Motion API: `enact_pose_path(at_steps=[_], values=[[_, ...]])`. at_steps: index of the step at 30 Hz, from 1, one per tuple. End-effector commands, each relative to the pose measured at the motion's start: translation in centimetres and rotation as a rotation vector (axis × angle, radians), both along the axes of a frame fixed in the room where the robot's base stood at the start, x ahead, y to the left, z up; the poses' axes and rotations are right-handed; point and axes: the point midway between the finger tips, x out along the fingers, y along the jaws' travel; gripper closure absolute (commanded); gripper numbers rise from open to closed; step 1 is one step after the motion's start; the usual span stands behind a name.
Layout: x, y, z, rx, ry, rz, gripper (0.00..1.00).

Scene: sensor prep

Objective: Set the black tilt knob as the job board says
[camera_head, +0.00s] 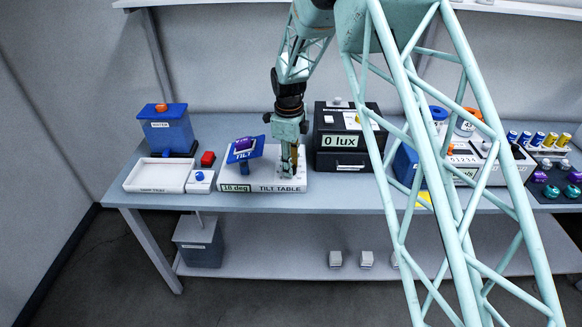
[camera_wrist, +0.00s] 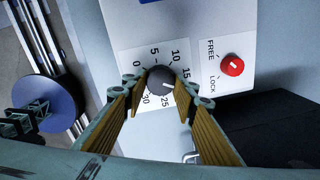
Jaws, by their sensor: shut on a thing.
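The black tilt knob (camera_wrist: 160,83) sits on a white dial plate marked 0 to 30 in the wrist view. Its white mark points right and slightly down, between 15 and 25. My gripper (camera_wrist: 161,92) has one finger on each side and is shut on the knob. In the head view my gripper (camera_head: 289,168) points down at the tilt table base (camera_head: 262,188), hiding the knob. The base's readout (camera_head: 236,188) looks like 16 or 18 deg. The blue tilt plate (camera_head: 245,150) is tilted. I cannot make out a job board.
A red FREE/LOCK knob (camera_wrist: 232,65) is beside the dial. A black box reading 0 lux (camera_head: 345,142) stands close right of my gripper. A white tray (camera_head: 158,176), a red button (camera_head: 207,159) and a blue water container (camera_head: 167,130) are left.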

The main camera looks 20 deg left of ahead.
Motion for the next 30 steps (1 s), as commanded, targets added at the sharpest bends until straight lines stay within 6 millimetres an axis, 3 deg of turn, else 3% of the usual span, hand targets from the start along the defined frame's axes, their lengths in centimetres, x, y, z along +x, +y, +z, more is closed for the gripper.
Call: enact_pose_path(at_steps=[13, 30], values=[[-0.03, 0.06, 0.01, 0.001, -0.001, -0.224, 0.84], [-0.06, 0.05, 0.03, 0.0, 0.0, -0.26, 0.84]])
